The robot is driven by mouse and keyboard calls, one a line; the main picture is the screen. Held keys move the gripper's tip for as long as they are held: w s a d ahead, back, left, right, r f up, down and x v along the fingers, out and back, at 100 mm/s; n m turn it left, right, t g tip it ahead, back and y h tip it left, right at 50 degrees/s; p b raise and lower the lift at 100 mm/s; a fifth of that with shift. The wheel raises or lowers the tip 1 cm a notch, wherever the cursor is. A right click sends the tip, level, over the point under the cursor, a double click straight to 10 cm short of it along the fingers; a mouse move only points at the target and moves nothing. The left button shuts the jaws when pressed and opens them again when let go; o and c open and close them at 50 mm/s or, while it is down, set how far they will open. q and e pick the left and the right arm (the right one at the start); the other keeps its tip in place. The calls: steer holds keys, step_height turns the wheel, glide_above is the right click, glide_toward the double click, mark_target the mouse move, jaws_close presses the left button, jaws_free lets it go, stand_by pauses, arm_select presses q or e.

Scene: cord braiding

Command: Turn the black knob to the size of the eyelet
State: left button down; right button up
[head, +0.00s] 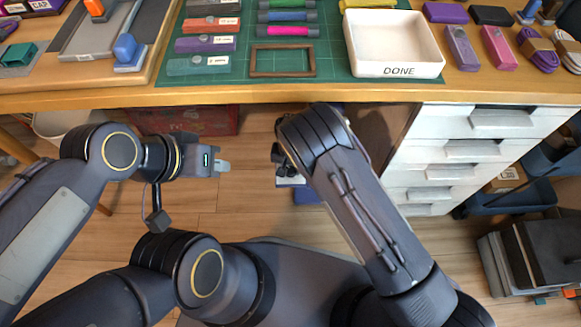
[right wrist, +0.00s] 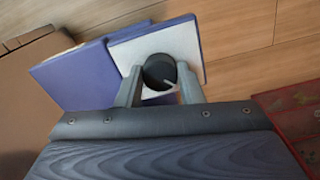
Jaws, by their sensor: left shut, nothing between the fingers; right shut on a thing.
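The black knob (right wrist: 159,72) is round and dark with a small pale mark near its lower right edge. It sits over a white plate (right wrist: 190,45) on a blue-purple body (right wrist: 78,80). My right gripper (right wrist: 160,84) is shut on the knob, one finger on each side. In the head view my right forearm hides most of this; only bits of the white plate (head: 290,182) and blue body (head: 308,195) show below the table edge. My left gripper (head: 223,167) is shut and empty, over the floor to the left. I cannot make out an eyelet.
The wooden table holds a green mat (head: 335,65) with several labelled pieces, a brown frame (head: 283,61) and a white DONE tray (head: 395,45). White drawers (head: 445,145) stand at the right below. A red box (head: 205,121) lies under the table.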

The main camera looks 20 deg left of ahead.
steer(key=shift+n, duration=0.3)
steer(key=o, duration=1)
